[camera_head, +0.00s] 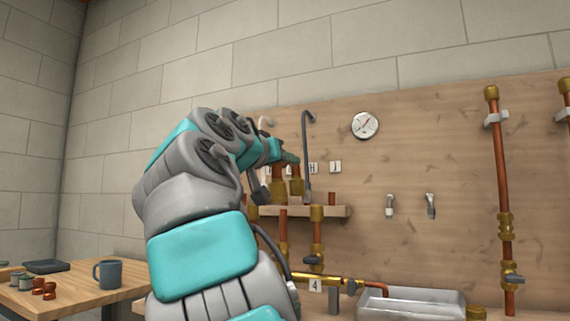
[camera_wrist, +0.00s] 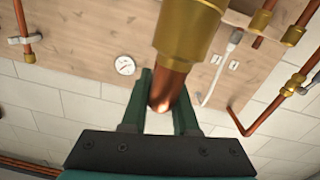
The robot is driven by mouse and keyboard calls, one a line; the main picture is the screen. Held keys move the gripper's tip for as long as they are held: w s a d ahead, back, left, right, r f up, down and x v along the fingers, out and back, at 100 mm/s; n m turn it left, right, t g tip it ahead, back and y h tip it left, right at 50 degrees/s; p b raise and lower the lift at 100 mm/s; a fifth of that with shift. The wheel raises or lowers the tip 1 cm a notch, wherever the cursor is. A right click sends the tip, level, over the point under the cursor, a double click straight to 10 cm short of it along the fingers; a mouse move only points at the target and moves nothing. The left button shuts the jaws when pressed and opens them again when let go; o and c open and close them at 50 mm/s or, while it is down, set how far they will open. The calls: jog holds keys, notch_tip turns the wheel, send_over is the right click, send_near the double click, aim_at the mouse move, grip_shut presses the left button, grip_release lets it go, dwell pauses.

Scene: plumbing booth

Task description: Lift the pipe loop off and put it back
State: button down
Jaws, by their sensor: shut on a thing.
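The pipe loop is copper with brass end fittings. In the wrist view its copper bend (camera_wrist: 168,90) lies between my gripper's (camera_wrist: 164,85) two dark green fingers, which are shut on it. A large brass fitting (camera_wrist: 188,38) extends from the bend toward the top of that view. In the head view my gripper (camera_head: 290,158) is at the board, with the loop's brass fittings (camera_head: 279,188) below it, just above a wooden shelf (camera_head: 325,211). My arm hides part of the loop. I cannot tell whether its ends touch anything below.
A tall grey bent tube (camera_head: 306,150) stands close right of my gripper. Pipes with a brass fitting (camera_head: 317,235) run below the shelf. A gauge (camera_head: 365,125) hangs on the board. A metal basin (camera_head: 410,304) is lower right. A mug (camera_head: 108,274) stands on the left table.

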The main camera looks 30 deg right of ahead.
jog(key=shift+r+p, duration=1.15)
jog(key=shift+r, duration=0.4)
jog(key=shift+f, duration=0.15)
